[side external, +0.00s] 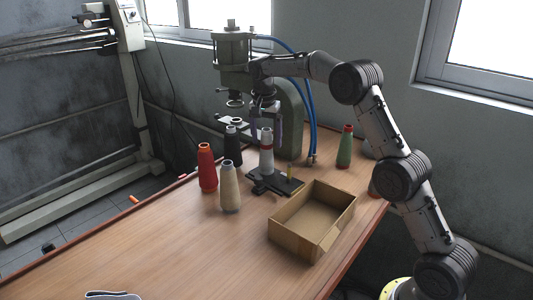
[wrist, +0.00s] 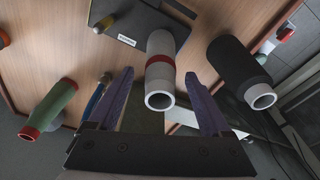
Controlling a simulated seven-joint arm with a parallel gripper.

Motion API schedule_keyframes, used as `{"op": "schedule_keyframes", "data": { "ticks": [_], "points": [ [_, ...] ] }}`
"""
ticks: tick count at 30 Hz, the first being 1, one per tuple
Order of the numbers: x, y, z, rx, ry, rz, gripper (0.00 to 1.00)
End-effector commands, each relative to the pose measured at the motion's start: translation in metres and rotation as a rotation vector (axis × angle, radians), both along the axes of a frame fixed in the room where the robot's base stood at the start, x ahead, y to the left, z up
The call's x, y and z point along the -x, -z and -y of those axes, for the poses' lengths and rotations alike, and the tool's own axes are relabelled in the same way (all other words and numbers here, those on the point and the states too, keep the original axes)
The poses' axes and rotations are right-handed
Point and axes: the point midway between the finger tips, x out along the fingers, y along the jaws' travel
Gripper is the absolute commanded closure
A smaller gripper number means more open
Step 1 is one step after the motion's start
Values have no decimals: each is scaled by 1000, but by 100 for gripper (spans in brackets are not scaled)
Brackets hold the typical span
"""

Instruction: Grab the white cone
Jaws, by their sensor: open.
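The white cone (side external: 267,160) with a red band stands upright on the black base plate (side external: 288,188) of the green press. In the wrist view the white cone (wrist: 161,45) is near the middle, its hollow top end facing the camera. My gripper (side external: 264,108) is above the cone in the side view. In the wrist view my gripper (wrist: 158,80) is open, with one purple finger on each side of the cone's upper end and a gap visible to each. Nothing is held.
A black cone (side external: 232,148), red cone (side external: 207,170) and cream cone (side external: 230,190) stand left of the plate. A green cone (side external: 344,150) stands right. An open cardboard box (side external: 290,238) is in front. The press (side external: 291,115) rises close behind my gripper. The table's left front is mostly clear.

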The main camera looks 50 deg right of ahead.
Motion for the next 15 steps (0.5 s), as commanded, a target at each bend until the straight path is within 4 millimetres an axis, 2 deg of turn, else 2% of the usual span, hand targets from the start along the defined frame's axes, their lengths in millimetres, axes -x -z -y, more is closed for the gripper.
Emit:
{"op": "schedule_keyframes", "data": {
  "ticks": [5, 13, 15],
  "points": [
    [-1, 19, 3, 0, 0, -1, 18],
    [-1, 22, 3, 1, 0, 1, 18],
    [-1, 22, 3, 1, 0, 1, 28]
  ]
}}
